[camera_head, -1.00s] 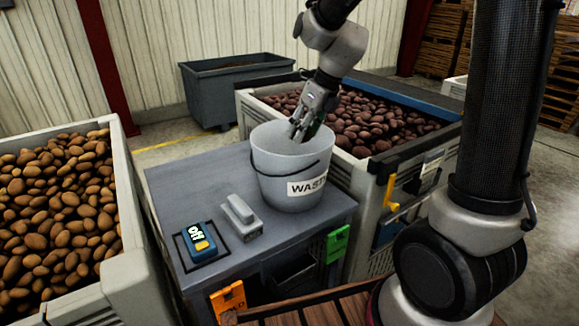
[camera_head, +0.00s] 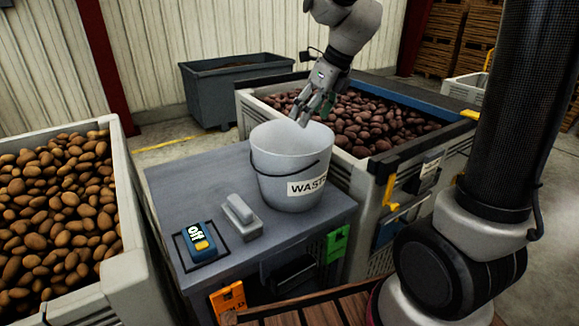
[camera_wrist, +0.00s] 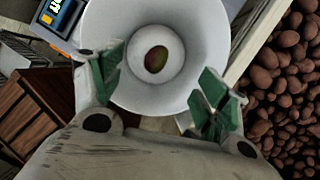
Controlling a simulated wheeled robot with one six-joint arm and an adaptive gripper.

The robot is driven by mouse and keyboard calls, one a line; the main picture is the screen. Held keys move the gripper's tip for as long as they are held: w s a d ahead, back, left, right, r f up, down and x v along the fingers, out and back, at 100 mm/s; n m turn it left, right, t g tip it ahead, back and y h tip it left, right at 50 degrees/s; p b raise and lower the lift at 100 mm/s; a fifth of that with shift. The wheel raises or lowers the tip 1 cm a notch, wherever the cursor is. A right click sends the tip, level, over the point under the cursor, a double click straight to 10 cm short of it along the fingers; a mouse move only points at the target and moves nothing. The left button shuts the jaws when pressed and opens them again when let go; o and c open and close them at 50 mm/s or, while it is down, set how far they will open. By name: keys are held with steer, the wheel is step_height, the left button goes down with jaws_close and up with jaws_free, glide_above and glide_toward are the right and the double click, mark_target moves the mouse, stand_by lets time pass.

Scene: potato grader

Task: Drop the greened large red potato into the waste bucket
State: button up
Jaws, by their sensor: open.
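The white waste bucket (camera_head: 290,168) stands upright on the grey table, its label facing front. It also shows from above in the wrist view (camera_wrist: 195,30). A reddish potato with a green patch (camera_wrist: 156,59) lies on the bottom of the bucket in the wrist view. The bucket wall hides it in the head view. My gripper (camera_head: 312,112) is above the bucket rim, toward its back right. In the wrist view its green-padded fingers (camera_wrist: 160,90) are spread wide apart with nothing between them.
A crate of red potatoes (camera_head: 450,105) stands behind and right of the bucket. A crate of brown potatoes (camera_head: 130,215) is at the left. On the grey table (camera_head: 200,170) are a scale-like device (camera_head: 200,243) and a grey block (camera_head: 241,215). A dark bin (camera_head: 205,90) stands behind.

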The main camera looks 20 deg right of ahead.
steer(key=v, duration=0.6)
steer(key=shift+r, duration=0.35)
steer(key=shift+s+d, duration=0.1)
steer(key=s+d+f+n+h, duration=0.1)
steer(key=s+d+n, duration=0.2)
steer(key=s+n, duration=0.4)
steer(key=s+d+f+n+h, duration=0.1)
steer(key=s+d+n, duration=0.3)
steer(key=s+n, duration=0.3)
steer(key=s+d+f+n+t+h, duration=0.1)
steer(key=s+d+n, duration=0.2)
steer(key=s+n, duration=0.5)
steer(key=n, duration=0.6)
steer(key=shift+d+f+n, duration=0.2)
steer(key=shift+d+n, duration=0.1)
steer(key=shift+n, duration=0.1)
